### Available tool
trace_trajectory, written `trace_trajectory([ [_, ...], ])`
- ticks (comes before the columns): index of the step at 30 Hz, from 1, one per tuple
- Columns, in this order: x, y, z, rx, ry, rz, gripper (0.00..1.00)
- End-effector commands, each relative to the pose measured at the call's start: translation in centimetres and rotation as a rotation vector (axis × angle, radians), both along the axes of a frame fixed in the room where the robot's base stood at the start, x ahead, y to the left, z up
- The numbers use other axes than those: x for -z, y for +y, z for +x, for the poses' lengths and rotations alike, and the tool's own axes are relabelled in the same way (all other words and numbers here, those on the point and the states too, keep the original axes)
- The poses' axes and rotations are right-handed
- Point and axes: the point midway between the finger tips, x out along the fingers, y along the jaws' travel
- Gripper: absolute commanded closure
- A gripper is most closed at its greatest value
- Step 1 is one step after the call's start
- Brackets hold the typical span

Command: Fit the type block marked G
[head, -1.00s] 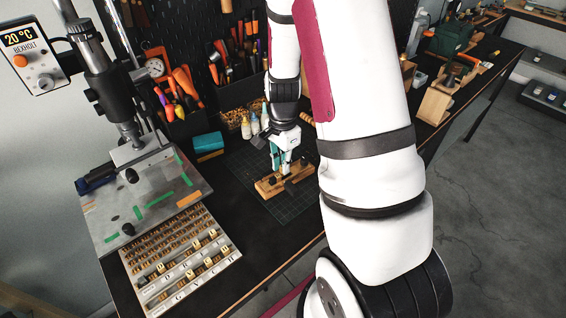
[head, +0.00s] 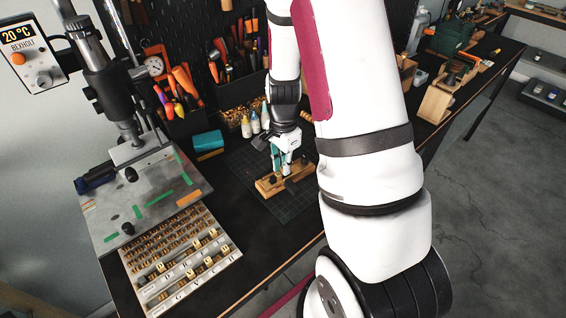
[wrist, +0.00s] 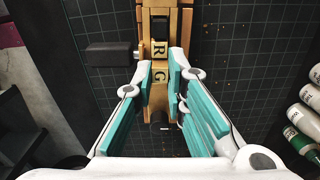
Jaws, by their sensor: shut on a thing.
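The type block marked G (wrist: 159,75) sits between the teal fingers of my gripper (wrist: 160,80) in the wrist view. The gripper is shut on it. The block is in line with a block marked R (wrist: 159,49), in the channel of a wooden holder (wrist: 174,22). G appears next to R; whether it is fully seated I cannot tell. In the head view my gripper (head: 279,168) is low over the wooden holder (head: 265,187), and the block is too small to make out there.
The holder lies on a dark gridded mat (head: 297,206). A type tray (head: 208,261) with lettered rows stands at the left, by the press plate (head: 140,200). Small bottles (head: 250,125) and a teal box (head: 208,141) stand behind. A dark knob (wrist: 108,54) sticks out left of the holder.

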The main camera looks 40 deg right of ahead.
Motion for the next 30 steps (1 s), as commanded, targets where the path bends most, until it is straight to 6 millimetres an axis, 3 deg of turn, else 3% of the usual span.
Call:
trace_trajectory([
  [30, 1.7, 0.0, 0.0, 0.001, 0.001, 0.000, 1.00],
])
